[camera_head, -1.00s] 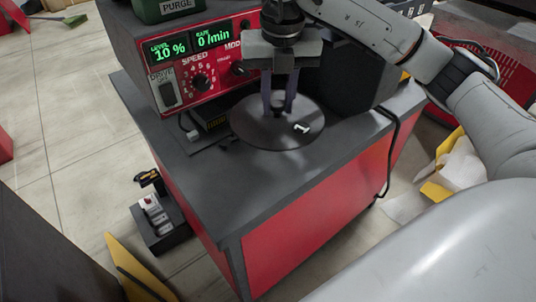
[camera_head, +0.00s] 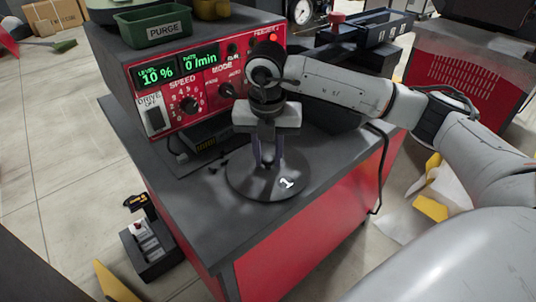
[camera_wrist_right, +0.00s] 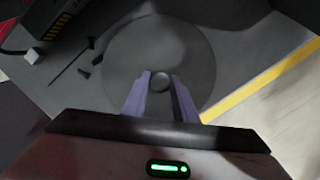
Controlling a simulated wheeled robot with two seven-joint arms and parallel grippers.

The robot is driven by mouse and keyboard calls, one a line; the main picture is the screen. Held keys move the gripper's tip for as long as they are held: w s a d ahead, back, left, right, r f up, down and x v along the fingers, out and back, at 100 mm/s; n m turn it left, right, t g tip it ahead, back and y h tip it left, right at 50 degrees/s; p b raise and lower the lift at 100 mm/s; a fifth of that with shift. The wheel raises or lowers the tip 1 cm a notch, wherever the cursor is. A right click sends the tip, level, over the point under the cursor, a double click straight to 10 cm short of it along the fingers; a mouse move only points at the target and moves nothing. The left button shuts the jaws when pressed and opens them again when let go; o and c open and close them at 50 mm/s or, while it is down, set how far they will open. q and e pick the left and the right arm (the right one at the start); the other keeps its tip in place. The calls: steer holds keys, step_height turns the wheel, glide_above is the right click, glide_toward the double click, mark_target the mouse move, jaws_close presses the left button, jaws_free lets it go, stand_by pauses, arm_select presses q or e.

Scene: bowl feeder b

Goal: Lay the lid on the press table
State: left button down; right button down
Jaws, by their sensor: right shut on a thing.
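The lid (camera_head: 250,187) is a dark round disc with a white "1" near its rim. It is level over the grey top of a red-sided table (camera_head: 225,228); I cannot tell whether it touches the top. My right gripper (camera_head: 267,163) points down at the lid's middle and is shut on its small round knob. In the right wrist view the knob (camera_wrist_right: 161,82) sits between the two purple-grey fingers (camera_wrist_right: 160,98), with the lid (camera_wrist_right: 135,50) around it. My left gripper is not in view. I cannot tell which surface is the press table.
A red control panel (camera_head: 210,88) reading "10 %" and "0/min" stands behind the lid, with a green PURGE bin (camera_head: 165,28) above. Small dark pieces (camera_wrist_right: 92,57) lie beside the lid. A black box with switches (camera_head: 150,245) stands left of the table. The table's front corner is clear.

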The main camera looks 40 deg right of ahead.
mark_target(267, 174)
steer(key=shift+r, duration=0.1)
steer(key=c, duration=1.4)
jaws_free()
steer(key=shift+c, duration=0.2)
step_height(267, 174, up, 12)
steer(key=s+a, duration=0.1)
steer(key=shift+s+a, duration=0.15)
